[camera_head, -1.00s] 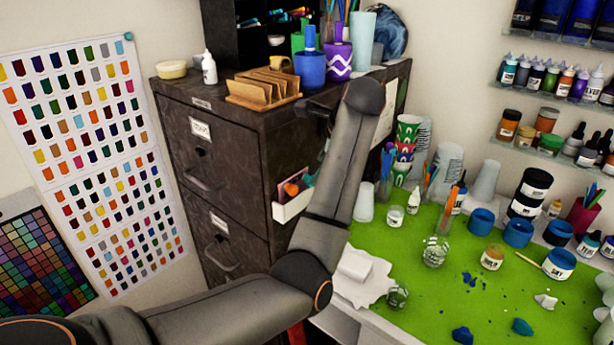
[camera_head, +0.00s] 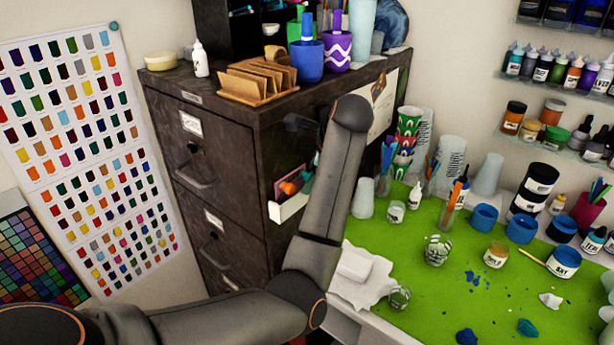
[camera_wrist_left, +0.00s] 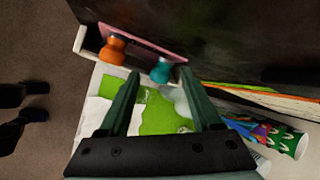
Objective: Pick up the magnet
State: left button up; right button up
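Two knob-shaped pieces that look like magnets sit at the white holder (camera_head: 288,208) on the cabinet's side. In the left wrist view one is orange (camera_wrist_left: 112,48) and one is teal (camera_wrist_left: 161,71); I cannot tell which one is the task's magnet. The orange piece also shows in the head view (camera_head: 290,188). My left gripper (camera_wrist_left: 160,74) is open and empty, its fingertips close to the teal piece, which appears between them; contact cannot be told. In the head view my forearm mostly hides this gripper. My right gripper is in neither view.
The dark filing cabinet (camera_head: 222,150) stands beside the holder, with a card organizer (camera_head: 258,82) and cups on top. A green-matted table (camera_head: 400,250) lies to the right with jars, stacked cups and a white block (camera_head: 355,264). A pink sheet (camera_wrist_left: 150,42) stands in the holder.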

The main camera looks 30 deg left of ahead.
pick_arm(q)
grip_shut()
dwell(0.3)
jog(key=shift+r, duration=0.15)
dwell(0.3)
